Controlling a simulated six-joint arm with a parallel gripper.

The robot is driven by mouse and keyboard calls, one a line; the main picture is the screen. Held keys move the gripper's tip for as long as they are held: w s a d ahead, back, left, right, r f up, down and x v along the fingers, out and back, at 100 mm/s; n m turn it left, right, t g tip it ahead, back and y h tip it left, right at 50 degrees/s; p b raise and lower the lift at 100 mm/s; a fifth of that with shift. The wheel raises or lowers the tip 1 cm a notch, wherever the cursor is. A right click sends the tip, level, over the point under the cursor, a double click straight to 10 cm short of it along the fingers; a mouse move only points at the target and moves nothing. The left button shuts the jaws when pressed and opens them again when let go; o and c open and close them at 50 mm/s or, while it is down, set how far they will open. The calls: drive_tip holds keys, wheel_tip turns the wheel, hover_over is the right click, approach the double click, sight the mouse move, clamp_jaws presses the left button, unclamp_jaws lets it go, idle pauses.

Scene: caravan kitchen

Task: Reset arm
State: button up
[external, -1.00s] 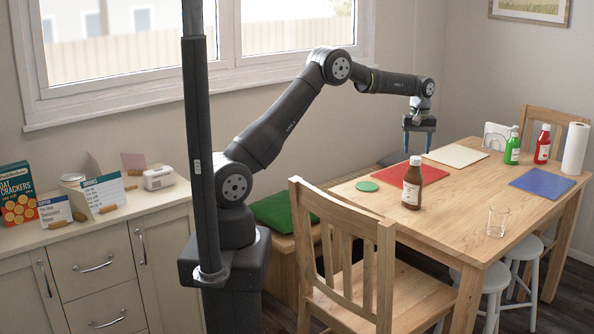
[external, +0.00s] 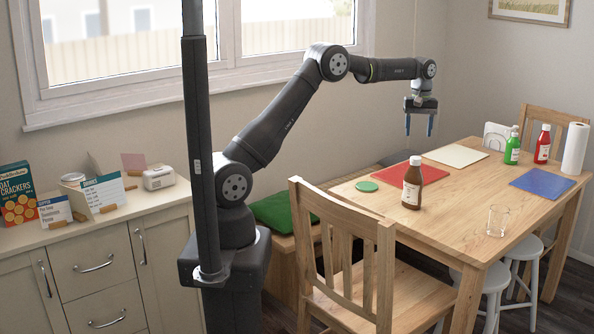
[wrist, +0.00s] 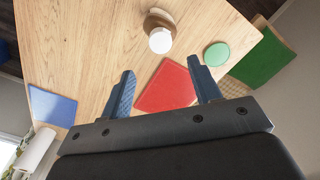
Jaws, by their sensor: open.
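My gripper (external: 420,124) hangs in the air above the far left part of the table, pointing down. Its two blue fingers are apart with nothing between them. In the wrist view the open fingers (wrist: 163,92) show over the red mat (wrist: 166,86), which lies on the wooden table (wrist: 90,45). In the external view the red mat (external: 425,174) lies below and beyond the brown bottle. No object is held.
A brown bottle (external: 412,184) stands upright near a green coaster (external: 366,186). A glass (external: 497,221), blue mat (external: 541,183), cream mat (external: 455,156), green bottle (external: 512,147), red bottle (external: 542,145) and paper towel roll (external: 575,149) are also on the table. A chair (external: 345,250) stands in front.

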sight(416, 158)
wheel_tip(416, 158, down, 11)
drive_tip(key=shift+f, duration=0.2)
wheel_tip(416, 158, up, 2)
drive_tip(key=shift+r, duration=0.95)
